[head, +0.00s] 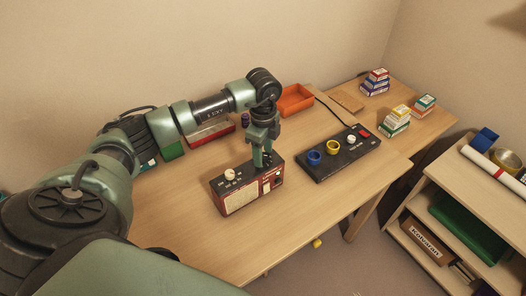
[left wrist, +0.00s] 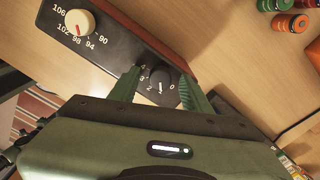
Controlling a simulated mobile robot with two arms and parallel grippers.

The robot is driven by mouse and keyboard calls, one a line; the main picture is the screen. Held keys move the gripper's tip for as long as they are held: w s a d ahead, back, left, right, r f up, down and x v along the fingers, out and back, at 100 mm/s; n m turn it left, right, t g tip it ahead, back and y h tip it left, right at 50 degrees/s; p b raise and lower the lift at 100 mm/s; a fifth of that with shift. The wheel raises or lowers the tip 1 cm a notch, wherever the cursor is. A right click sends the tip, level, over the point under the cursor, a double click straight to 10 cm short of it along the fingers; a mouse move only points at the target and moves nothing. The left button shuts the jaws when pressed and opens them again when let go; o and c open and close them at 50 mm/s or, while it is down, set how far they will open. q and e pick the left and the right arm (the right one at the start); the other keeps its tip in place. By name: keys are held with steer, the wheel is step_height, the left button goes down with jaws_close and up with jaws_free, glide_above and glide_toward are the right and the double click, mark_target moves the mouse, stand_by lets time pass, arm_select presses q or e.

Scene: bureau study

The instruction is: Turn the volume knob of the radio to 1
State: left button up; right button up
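The radio (head: 238,199) is a red box with a dark top and a cream front, standing on the desk. Its dark volume knob (left wrist: 160,79) shows in the left wrist view, with the digits 0, 2 and 4 readable around it. A pale mark on the knob points down in the picture, between 2 and 0. My left gripper (head: 263,161) is over the radio's right part. In the left wrist view its green fingers (left wrist: 160,76) are apart, one on each side of the knob; I cannot tell whether they touch it. My right gripper is out of view.
A cream tuning knob (left wrist: 80,22) sits on the same panel. A black control box (head: 340,158) with blue and yellow rings stands right of the radio. An orange tray (head: 296,101) lies behind. The desk in front of the radio is clear.

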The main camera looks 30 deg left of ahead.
arm_select(q)
step_height(320, 180, up, 8)
steer(key=shift+f+b, duration=0.1)
steer(key=shift+b, duration=0.7)
